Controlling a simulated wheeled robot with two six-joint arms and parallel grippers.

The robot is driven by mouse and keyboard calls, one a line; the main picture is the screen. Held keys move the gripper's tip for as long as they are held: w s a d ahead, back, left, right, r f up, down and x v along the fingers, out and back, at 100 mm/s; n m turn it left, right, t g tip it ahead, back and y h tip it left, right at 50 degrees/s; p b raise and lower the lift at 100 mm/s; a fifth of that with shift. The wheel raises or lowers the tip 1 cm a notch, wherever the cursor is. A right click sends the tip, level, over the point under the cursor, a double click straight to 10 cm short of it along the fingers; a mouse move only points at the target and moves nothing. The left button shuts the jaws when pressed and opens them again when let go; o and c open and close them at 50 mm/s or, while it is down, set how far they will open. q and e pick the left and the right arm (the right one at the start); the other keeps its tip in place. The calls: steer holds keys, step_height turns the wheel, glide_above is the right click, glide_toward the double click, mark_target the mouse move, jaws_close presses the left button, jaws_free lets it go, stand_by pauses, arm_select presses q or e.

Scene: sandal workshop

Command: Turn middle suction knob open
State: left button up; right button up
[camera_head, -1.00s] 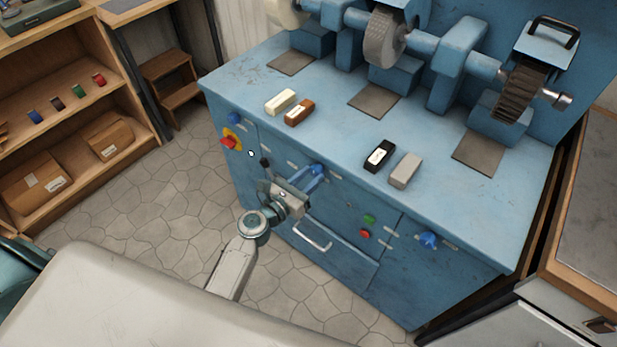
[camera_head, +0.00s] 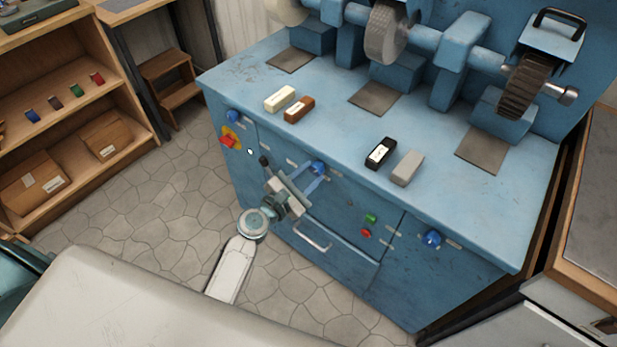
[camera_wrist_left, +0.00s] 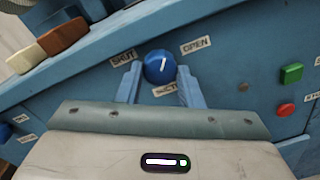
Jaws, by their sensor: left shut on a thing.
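The middle suction knob (camera_head: 317,168) is a round blue knob on the front of the blue machine cabinet. In the left wrist view the knob (camera_wrist_left: 155,70) has a white mark pointing up and slightly right, between the SHUT label (camera_wrist_left: 123,58) at left and the OPEN label (camera_wrist_left: 196,45) at right. My left gripper (camera_head: 312,176) reaches it from the front. In the left wrist view its fingers (camera_wrist_left: 158,74) lie on either side of the knob, shut on it. A label below the knob is partly hidden. My right gripper is out of view.
Another blue knob (camera_head: 233,116) is at the left and one (camera_head: 432,237) at the right. A red switch (camera_head: 228,141), green button (camera_head: 370,217), red button (camera_head: 366,233) and drawer handle (camera_head: 312,236) are nearby. Several bars lie on the cabinet top, including a black one (camera_head: 380,153).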

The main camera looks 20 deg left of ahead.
arm_select(q)
steer(key=m+b, duration=0.3)
steer(key=m, duration=0.5)
steer(key=shift+y, duration=0.3)
steer(key=shift+m+b, duration=0.5)
steer(key=shift+m, duration=0.7)
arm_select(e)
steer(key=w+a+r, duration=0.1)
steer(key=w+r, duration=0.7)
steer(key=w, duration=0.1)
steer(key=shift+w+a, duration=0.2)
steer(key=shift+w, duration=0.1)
arm_select(q)
steer(key=o, duration=1)
steer(key=shift+c, duration=0.2)
steer(key=shift+s, duration=0.1)
steer(key=shift+s, duration=0.2)
steer(key=b+v, duration=0.1)
steer(key=v, duration=0.9)
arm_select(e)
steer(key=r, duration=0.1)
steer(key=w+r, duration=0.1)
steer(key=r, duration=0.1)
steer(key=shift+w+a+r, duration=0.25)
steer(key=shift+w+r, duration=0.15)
